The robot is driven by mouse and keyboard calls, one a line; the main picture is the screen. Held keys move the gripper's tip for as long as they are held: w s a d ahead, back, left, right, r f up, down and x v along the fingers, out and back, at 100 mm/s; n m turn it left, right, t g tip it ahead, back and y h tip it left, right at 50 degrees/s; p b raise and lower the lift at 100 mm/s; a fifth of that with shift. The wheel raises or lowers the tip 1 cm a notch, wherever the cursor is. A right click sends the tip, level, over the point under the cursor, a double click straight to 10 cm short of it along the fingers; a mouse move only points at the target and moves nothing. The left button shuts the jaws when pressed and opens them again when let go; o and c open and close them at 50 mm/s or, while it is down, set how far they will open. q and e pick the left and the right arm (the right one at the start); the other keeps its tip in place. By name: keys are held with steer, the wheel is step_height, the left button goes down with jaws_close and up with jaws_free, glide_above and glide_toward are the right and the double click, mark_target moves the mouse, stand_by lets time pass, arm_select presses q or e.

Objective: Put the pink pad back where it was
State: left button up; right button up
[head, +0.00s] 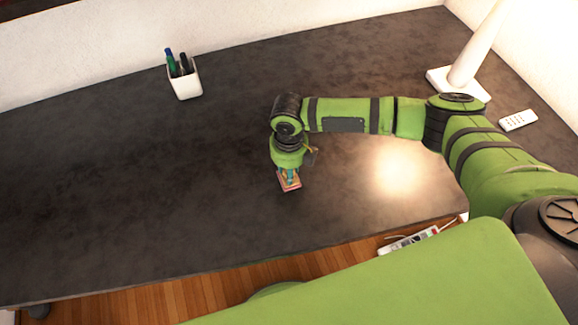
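A small pink pad (291,187) is on or just above the dark desk, near the middle of the head view. My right gripper (289,177) points down at it from directly above. Its fingertips overlap the pad, and the wrist hides part of both. The fingers are too small here to tell whether they grip the pad or stand open over it. I cannot tell whether the pad touches the desk. My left gripper is out of view.
A white cup with pens (186,82) stands at the back left of the dark desk (110,190). A white lamp (470,60) and a white remote-like object (518,120) are at the right. A power strip (410,241) lies below the front edge. The desk's left side is clear.

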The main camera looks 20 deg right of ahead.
steer(key=shift+f, duration=0.15)
steer(key=o, duration=1)
step_height(320, 180, up, 12)
steer(key=b, duration=0.2)
steer(key=shift+b, duration=0.35)
